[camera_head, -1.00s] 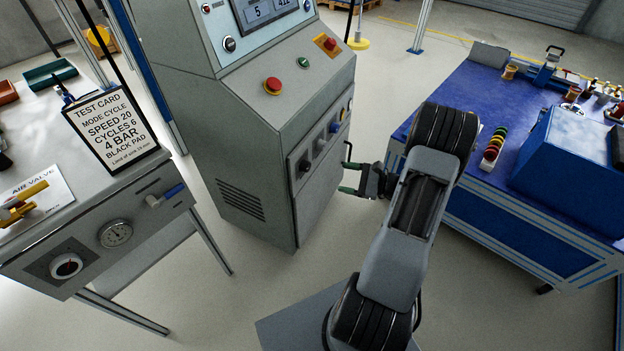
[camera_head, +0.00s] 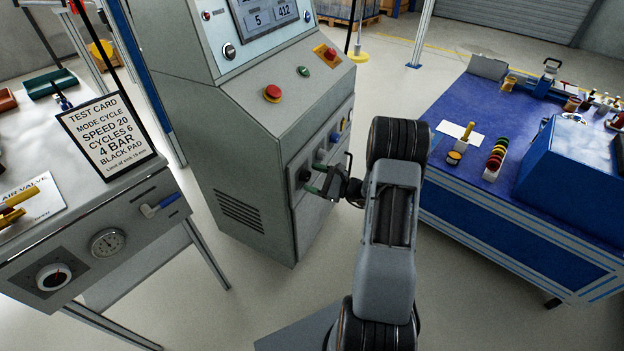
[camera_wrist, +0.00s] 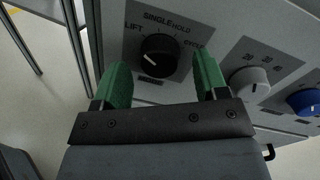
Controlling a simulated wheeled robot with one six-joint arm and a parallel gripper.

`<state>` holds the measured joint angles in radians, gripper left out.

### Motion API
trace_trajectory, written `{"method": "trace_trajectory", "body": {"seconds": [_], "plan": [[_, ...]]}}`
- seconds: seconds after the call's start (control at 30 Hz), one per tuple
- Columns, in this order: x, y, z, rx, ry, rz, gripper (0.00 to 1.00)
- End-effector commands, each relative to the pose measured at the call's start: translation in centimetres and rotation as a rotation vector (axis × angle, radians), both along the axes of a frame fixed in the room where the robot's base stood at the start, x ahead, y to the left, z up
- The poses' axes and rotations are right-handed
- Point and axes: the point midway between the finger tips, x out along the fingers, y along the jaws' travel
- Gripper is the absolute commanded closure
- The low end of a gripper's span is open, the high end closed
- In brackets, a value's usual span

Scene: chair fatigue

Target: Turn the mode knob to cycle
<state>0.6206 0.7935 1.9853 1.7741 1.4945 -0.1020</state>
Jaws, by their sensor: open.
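The mode knob (camera_wrist: 158,56) is black and round, on a grey plate on the machine's front panel. In the head view my gripper (camera_head: 316,178) is close to the front panel beside the dark knob (camera_head: 304,174).
A white knob (camera_wrist: 250,81) and a blue knob (camera_wrist: 305,102) sit right of the mode knob. The console (camera_head: 262,190) carries a red button (camera_head: 272,93). A test card (camera_head: 107,136) reads MODE CYCLE. A blue workbench (camera_head: 450,122) stands at the right.

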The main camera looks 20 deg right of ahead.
Motion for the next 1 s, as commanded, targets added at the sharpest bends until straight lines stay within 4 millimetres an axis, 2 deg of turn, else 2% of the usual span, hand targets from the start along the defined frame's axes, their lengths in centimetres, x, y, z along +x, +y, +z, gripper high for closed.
{"method": "trace_trajectory", "body": {"seconds": [0.47,0.9,1.0], "plan": [[0.62,0.60,0.02,0.001,0.001,0.000,0.34],[0.60,0.59,0.01,0.000,0.001,0.001,0.76],[0.60,0.59,0.01,0.000,0.001,0.001,0.82]]}}
